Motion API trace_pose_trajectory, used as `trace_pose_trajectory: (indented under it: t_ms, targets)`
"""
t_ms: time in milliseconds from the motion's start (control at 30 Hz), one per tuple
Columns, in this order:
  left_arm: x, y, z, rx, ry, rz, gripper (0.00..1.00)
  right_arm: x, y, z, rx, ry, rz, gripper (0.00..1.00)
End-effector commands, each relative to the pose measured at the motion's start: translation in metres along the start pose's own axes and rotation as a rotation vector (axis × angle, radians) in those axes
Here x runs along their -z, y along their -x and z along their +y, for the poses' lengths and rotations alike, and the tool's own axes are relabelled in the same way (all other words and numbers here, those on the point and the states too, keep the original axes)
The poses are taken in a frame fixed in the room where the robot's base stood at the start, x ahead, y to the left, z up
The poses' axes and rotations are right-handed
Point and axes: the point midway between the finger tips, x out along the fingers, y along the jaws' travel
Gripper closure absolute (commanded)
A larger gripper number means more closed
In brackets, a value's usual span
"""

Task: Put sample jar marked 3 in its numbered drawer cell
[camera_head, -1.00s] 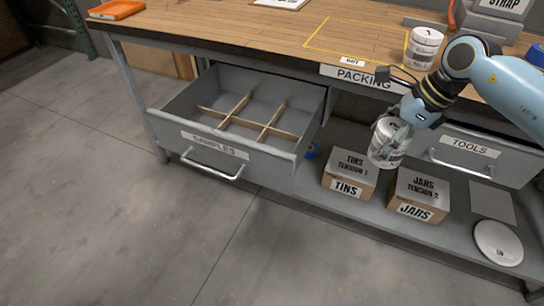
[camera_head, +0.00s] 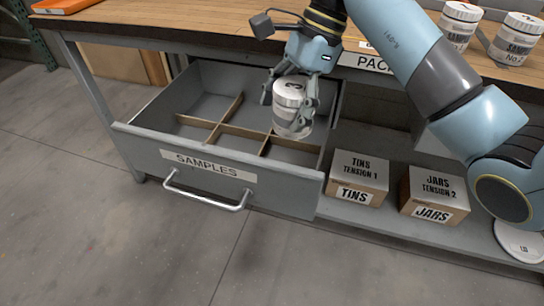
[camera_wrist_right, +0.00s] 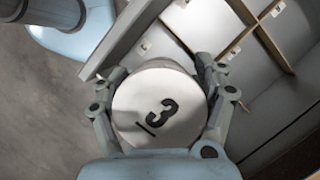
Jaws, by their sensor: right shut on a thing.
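My right gripper (camera_head: 291,100) is shut on the sample jar marked 3 (camera_head: 290,110). The jar is white with a grey label and hangs upright over the right part of the open drawer (camera_head: 213,178) labelled SAMPLES. In the right wrist view its lid (camera_wrist_right: 160,108) shows an underlined 3 between the fingers. Wooden dividers (camera_head: 232,132) split the drawer into several cells. The right wrist view shows small number tags (camera_wrist_right: 278,8) on the cell floors, too small to read surely. The jar hides part of the right-hand cells. My left gripper is not in view.
Two more sample jars, one (camera_head: 457,27) and another (camera_head: 515,40), stand on the bench top (camera_head: 150,30). A TINS box (camera_head: 357,178) and a JARS box (camera_head: 434,195) sit on the lower shelf, right of the drawer. An orange tray (camera_head: 65,5) lies at the bench's far left.

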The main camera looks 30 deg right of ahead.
Motion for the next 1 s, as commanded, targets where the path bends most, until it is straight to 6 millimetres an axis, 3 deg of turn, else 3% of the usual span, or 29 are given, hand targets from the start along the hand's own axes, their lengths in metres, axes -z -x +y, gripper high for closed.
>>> trace_pose_trajectory:
  t_ms: [33, 400, 833, 1000]
  targets:
    - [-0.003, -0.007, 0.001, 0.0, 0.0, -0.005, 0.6, 0.005, -0.013, 0.001, -0.003, -0.003, 0.0, 0.69]
    - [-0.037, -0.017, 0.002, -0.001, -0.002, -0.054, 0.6, 0.029, -0.07, 0.002, -0.004, -0.003, 0.0, 0.69]
    - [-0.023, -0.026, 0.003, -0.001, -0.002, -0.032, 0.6, 0.049, -0.118, 0.002, -0.002, -0.002, 0.001, 0.69]
    - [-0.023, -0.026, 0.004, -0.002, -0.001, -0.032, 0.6, 0.05, -0.12, 0.001, 0.001, -0.001, 0.001, 0.69]
